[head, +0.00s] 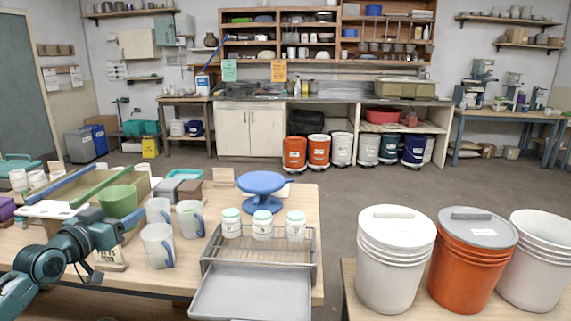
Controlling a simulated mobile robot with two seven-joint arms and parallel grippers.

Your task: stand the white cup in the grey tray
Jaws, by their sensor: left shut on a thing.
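My left gripper (143,213) comes in from the left, shut on a white cup (158,207) at the cup's left side. The cup is upright; I cannot tell whether its base touches the table. Two similar white cups with bluish handles stand close by, one in front (156,246) and one to the right (188,220). The grey tray (250,293) lies at the table's front edge, right of the cups, and looks empty. My right gripper is not in view.
A blue turntable (263,186) stands farther back. Large buckets (394,262) stand on a separate table at right.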

